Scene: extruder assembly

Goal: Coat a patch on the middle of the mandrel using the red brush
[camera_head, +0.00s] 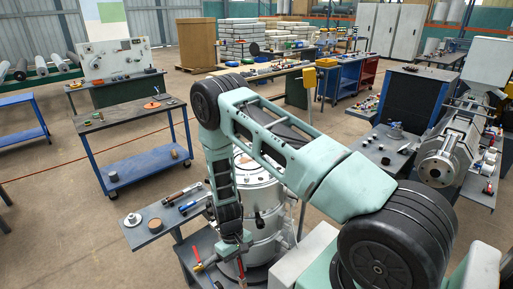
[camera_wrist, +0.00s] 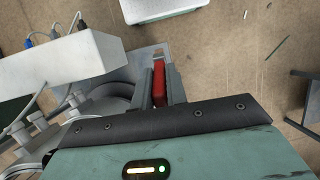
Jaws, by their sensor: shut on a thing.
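My gripper (camera_wrist: 159,88) is shut on the red brush (camera_wrist: 158,86), which shows as a red handle between the two grey fingers in the wrist view. A small brownish end of it sticks out past the fingertips. In the head view my gripper (camera_head: 232,248) hangs low in front of a large upright metal cylinder (camera_head: 265,200). Small red bits show around my gripper there, but the brush's outline is unclear. I cannot tell for sure which metal part is the mandrel, or whether the brush touches anything.
A grey side bench (camera_head: 150,222) with several hand tools lies left of my arm. The extruder (camera_head: 445,155) stands on the right beside a table of small parts. A blue-framed cart (camera_head: 135,115) stands at the left. In the wrist view a white box (camera_wrist: 65,70) is close on the left.

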